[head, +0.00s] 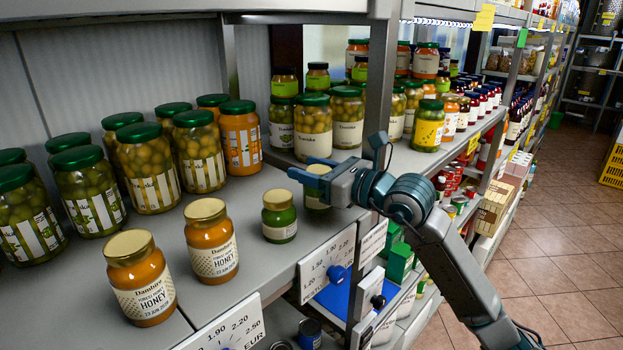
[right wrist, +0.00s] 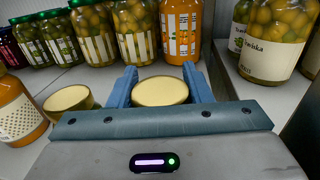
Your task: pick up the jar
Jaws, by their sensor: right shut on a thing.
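My right gripper (head: 300,168) reaches over the shelf from the right and is shut on a small jar with a gold lid (head: 316,203). In the right wrist view the gold lid of the held jar (right wrist: 160,91) sits between both blue fingers (right wrist: 160,84). The fingers and lid hide most of its body. I cannot tell whether its base touches the shelf. A small green jar with a gold lid (head: 279,218) stands just left of it, apart from the gripper; its lid also shows in the right wrist view (right wrist: 68,99). My left gripper is out of view.
Two honey jars (head: 211,243) (head: 141,281) stand at the front left of the grey shelf (head: 262,275). Large green-lidded jars (head: 200,155) line the back. A shelf post (head: 378,75) stands behind my gripper. Price labels (head: 327,265) hang along the front edge.

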